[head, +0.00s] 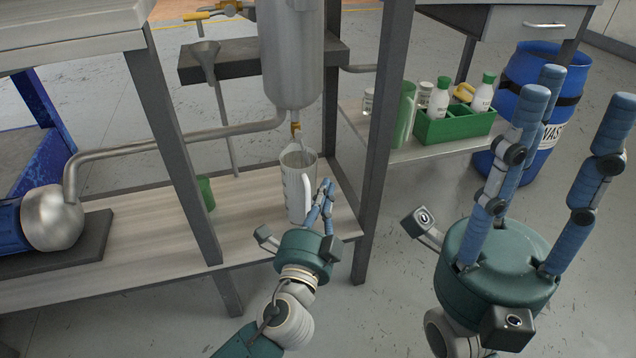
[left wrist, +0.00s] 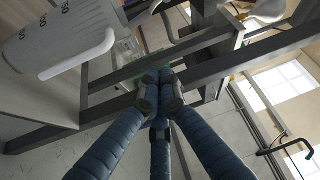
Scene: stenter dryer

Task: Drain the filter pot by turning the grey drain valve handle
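The steel filter pot (head: 292,55) hangs upright in the frame. A small brass drain valve (head: 295,128) sits under its bottom; the grey handle is too small to make out clearly. A grey-white jug (head: 297,190) with a white handle stands on the shelf below the valve. The jug also shows at the upper left of the left wrist view (left wrist: 55,38). My left gripper (head: 327,187) is just right of the jug, below the valve; its fingertips meet with nothing seen between them. My right gripper (head: 575,110) is at the right, fingers spread wide and empty.
A frame post (head: 380,140) stands right of my left gripper. A green caddy (head: 455,127) with bottles sits on a side shelf beyond. A blue waste drum (head: 545,75) stands behind my right gripper. A steel pipe (head: 180,140) runs left to a pump (head: 50,218).

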